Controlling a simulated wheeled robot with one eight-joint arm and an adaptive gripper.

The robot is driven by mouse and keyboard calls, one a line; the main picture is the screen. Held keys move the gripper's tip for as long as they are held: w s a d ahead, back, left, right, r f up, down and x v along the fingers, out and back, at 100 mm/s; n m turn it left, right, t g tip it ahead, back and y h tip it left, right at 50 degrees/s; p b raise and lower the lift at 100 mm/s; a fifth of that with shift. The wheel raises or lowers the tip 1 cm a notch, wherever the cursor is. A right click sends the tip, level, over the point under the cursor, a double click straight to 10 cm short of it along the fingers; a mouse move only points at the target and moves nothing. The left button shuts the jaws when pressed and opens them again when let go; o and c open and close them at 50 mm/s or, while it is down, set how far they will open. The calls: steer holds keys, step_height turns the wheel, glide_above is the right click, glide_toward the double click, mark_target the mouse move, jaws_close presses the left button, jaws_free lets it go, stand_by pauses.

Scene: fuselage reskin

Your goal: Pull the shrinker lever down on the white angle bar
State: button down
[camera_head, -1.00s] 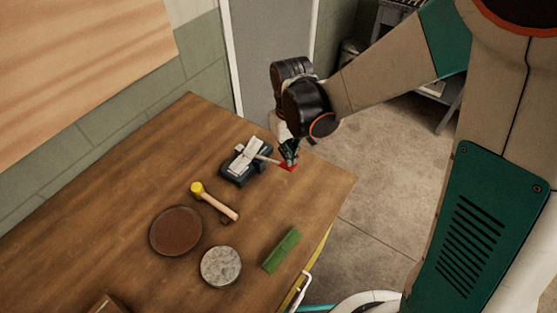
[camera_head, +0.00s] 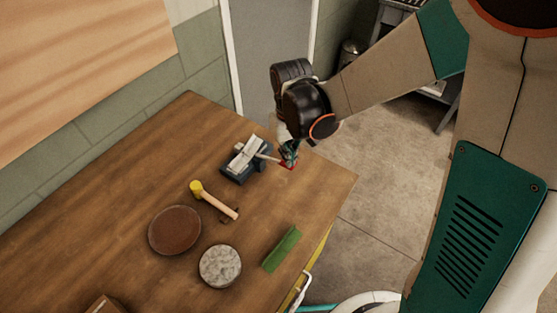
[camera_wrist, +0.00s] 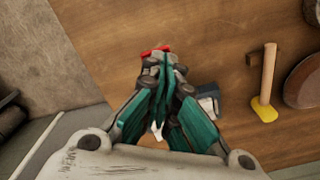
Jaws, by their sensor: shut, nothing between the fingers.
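The shrinker (camera_head: 236,172) is a dark block-shaped tool near the table's far right edge, with the white angle bar (camera_head: 247,153) lying tilted across its top. Its lever (camera_head: 267,157) sticks out to the right and ends near a red handle (camera_head: 286,167). My gripper (camera_head: 289,153) is at the lever's outer end, just above the red part. In the wrist view my gripper (camera_wrist: 165,65) is shut with its green fingers together, the red handle (camera_wrist: 155,50) showing just beyond the tips. The shrinker (camera_wrist: 208,100) is mostly hidden behind the fingers there. I cannot tell whether the fingers touch the lever.
A yellow-headed mallet (camera_head: 213,200), a brown round disc (camera_head: 174,230), a grey round block (camera_head: 220,266) and a green angle piece (camera_head: 282,249) lie nearer on the wooden table (camera_head: 130,180). The table's right edge is close to my gripper, with open floor beyond.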

steer(key=shift+f+b, duration=2.3)
steer(key=shift+f, duration=0.6)
steer(key=shift+r, duration=0.1)
steer(key=shift+r+p, duration=3.95)
steer(key=shift+r, duration=1.6)
